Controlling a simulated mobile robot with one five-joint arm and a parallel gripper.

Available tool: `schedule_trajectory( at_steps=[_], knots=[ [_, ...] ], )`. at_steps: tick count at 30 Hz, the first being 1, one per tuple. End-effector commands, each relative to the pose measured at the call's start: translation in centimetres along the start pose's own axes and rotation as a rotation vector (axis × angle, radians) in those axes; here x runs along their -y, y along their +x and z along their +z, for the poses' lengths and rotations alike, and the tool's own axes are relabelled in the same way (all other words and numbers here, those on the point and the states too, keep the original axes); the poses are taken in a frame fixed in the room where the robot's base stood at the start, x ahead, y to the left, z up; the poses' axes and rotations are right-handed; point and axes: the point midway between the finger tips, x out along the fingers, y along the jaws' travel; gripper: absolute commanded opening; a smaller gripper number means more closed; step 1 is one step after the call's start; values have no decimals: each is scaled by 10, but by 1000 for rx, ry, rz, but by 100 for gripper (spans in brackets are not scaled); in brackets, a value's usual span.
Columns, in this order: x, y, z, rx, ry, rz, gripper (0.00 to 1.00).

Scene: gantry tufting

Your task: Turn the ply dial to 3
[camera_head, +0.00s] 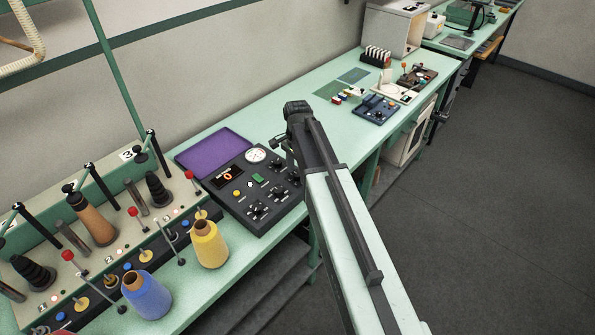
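A black control box (243,213) sits on the green bench left of my arm. It carries a round white gauge (255,155), a display with an orange digit, a yellow button, a green switch (258,180) and several black knobs, among them one at the front (257,209) and one nearer my arm (279,193). Their labels are too small to read, so I cannot tell which is the ply dial or its setting. My gripper (279,146) is over the box's far right corner, beside the gauge. Its fingers are small and partly hidden; my arm covers part of the box's right edge.
A purple panel (213,151) lies behind the box. Yellow (210,245) and blue (147,296) yarn cones stand in front of a spindle rack at left. Bench between is mostly clear.

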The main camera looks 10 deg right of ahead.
Motion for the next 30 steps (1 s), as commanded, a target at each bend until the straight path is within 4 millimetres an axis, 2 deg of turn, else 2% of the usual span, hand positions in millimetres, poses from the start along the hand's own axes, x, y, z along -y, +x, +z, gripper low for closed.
schedule_trajectory(
  at_steps=[5, 15, 17, 30],
  knots=[
    [0, -12, 0, 0, 0, 1, 52],
    [0, -72, 0, 0, 0, 0, 52],
    [0, -78, 0, 0, 0, 0, 52],
    [0, -78, -1, 0, 1, 0, 52]
  ],
)
